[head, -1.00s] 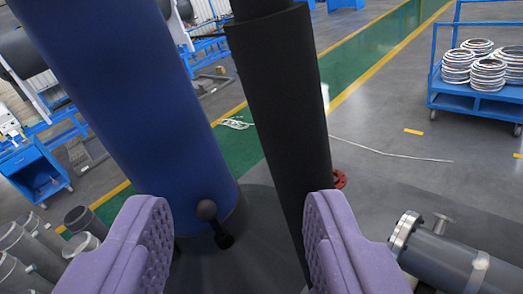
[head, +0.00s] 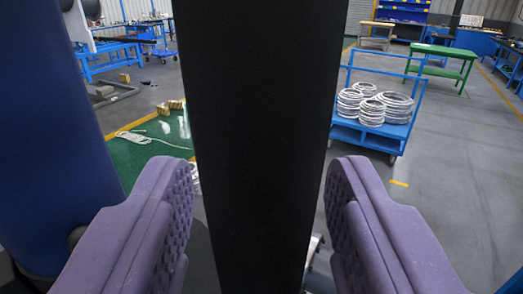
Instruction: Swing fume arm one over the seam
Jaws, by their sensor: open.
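A wide black tube (head: 262,120) runs top to bottom through the middle of the head view. A thick dark blue tube (head: 50,150) stands at the left edge, partly cut off. I cannot tell from the view which of them is fume arm one. My gripper (head: 262,185) is open, with purple padded fingers on either side of the black tube. The tube fills nearly the whole gap; I cannot tell whether the fingers touch it or how deep it sits between them. The seam is not recognisable in view.
A blue cart (head: 372,135) with coiled rings stands behind at the right. A green table (head: 442,62) and blue benches stand farther back. A green floor strip (head: 150,150) with a white rope lies at the left.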

